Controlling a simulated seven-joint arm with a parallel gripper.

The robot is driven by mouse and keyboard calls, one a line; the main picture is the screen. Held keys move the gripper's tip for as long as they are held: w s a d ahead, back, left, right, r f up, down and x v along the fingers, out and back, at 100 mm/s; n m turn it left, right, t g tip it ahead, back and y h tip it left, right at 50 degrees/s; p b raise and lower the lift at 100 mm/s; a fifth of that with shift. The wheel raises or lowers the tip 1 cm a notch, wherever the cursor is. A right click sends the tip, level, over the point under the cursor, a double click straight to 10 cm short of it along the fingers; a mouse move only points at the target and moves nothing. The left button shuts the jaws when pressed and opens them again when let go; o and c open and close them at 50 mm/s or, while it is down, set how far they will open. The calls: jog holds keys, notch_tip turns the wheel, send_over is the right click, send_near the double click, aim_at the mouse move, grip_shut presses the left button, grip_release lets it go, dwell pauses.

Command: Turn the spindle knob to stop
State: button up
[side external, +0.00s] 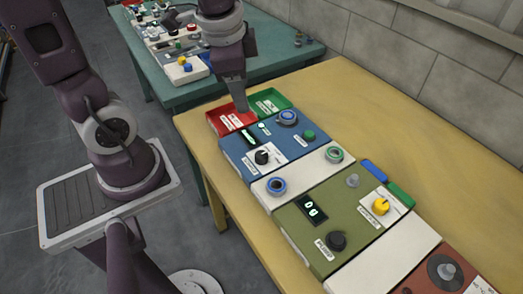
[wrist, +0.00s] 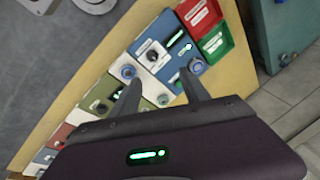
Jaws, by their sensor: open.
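Several knobs stand on the row of panels, and their labels are too small to read, so I cannot tell which is the spindle knob. A black knob (side external: 263,157) sits on a white plate on the blue panel (side external: 238,147); it also shows in the wrist view (wrist: 151,56). Another black knob (side external: 337,240) is on the olive panel (side external: 290,218), and a yellow knob (side external: 381,206) is on a white plate there. My gripper (side external: 243,108) is open and empty above the far end of the row; its spread fingers show in the wrist view (wrist: 161,79).
A red tray (side external: 222,122) and a green tray (side external: 272,99) lie at the row's far end. Blue ringed knobs (side external: 287,118) (side external: 276,186) and a green button (side external: 309,135) stand nearby. A teal table (side external: 283,50) is behind. The yellow table (side external: 400,125) is clear beside the wall.

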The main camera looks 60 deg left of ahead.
aim_at(261, 154)
jog(key=w+f+m+g, duration=0.1)
jog(key=f+m, duration=0.1)
jog(key=f, duration=0.5)
jog(key=w+f+m+g+h, duration=0.1)
jog(key=w+f+m, duration=0.1)
jog(key=f, duration=0.5)
jog(key=w+f+m, duration=0.2)
jog(key=f, duration=0.6)
jog(key=shift+w+a+m+g+h, duration=0.1)
jog(key=shift+a+m+g+h, duration=0.2)
jog(key=shift+a+m+g, duration=0.1)
jog(key=shift+r, duration=0.1)
grip_shut()
